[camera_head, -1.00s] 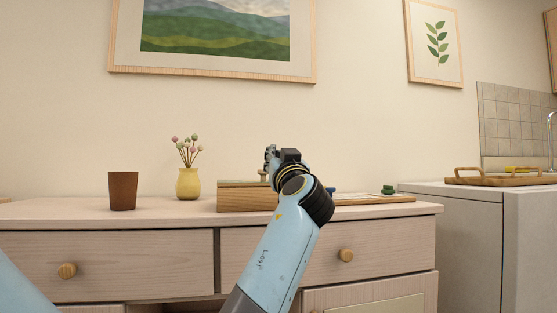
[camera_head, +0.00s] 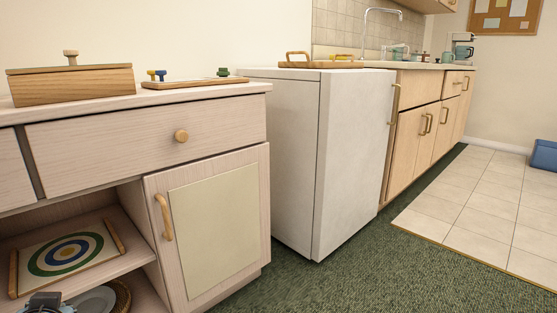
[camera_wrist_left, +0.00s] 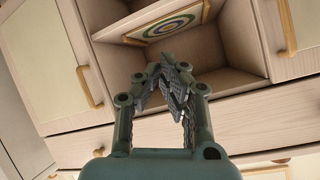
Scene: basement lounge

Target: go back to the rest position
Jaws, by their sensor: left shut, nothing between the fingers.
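My left gripper (camera_wrist_left: 172,78) shows in the left wrist view, its two grey-green fingers closed together at the tips with nothing between them. It is in front of the sideboard's open shelf compartment (camera_wrist_left: 210,62). A dark piece at the bottom left edge of the head view looks like part of my own arm, but too little shows to tell. My right gripper is not in view.
The sideboard (camera_head: 215,115) carries a wooden box (camera_head: 75,85) and a board (camera_head: 195,83) with small coloured pieces. A target board (camera_head: 65,255) lies on its shelf. A white cabinet (camera_head: 290,160) stands beside it. Green carpet (camera_head: 340,255) lies open at right.

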